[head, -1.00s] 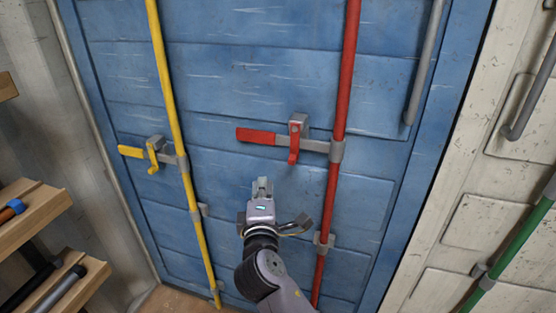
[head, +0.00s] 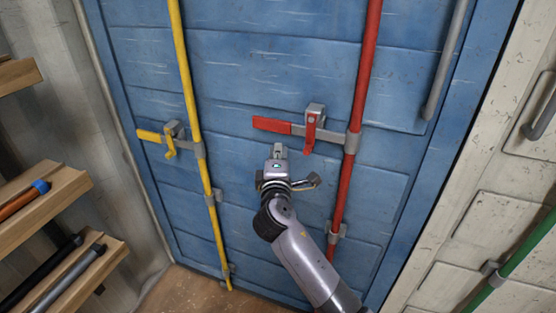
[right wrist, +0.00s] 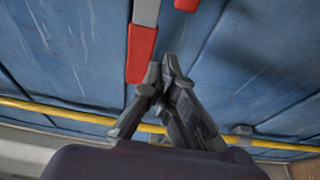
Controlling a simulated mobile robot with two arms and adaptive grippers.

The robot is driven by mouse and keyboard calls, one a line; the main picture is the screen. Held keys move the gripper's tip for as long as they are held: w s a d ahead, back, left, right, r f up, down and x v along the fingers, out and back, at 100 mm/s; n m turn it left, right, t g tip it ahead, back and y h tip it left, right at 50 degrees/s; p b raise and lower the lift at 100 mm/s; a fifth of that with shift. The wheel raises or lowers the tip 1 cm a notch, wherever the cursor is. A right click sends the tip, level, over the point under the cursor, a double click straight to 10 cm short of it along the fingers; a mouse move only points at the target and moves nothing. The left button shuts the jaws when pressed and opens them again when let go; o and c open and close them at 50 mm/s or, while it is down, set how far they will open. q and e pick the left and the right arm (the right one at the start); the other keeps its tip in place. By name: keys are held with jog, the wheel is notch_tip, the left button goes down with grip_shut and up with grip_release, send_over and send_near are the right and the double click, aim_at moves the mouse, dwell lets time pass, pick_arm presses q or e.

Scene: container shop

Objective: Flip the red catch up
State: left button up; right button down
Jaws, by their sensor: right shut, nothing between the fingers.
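The red catch (head: 310,133) hangs down from a grey bracket (head: 315,110) on the blue door, over the bar of the red-gripped handle (head: 272,125). Its tip points down. In the right wrist view the handle's red end (right wrist: 141,52) is just left of my fingertips, and a red piece, likely the catch (right wrist: 186,4), is cut off at the top edge. My right gripper (head: 278,149) is shut and empty, below the handle and left of and lower than the catch. In the right wrist view its fingertips (right wrist: 162,78) meet. Contact with the handle cannot be told. My left gripper is out of view.
The red vertical rod (head: 364,90) stands right of the catch. A yellow rod (head: 187,80) with a yellow catch (head: 170,145) is to the left. Wooden shelves with tools (head: 45,205) stand far left. A green rod (head: 520,245) is at right.

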aim_at(309, 135)
jog(key=d+p, duration=0.2)
jog(key=d, duration=0.1)
jog(key=shift+d, duration=0.4)
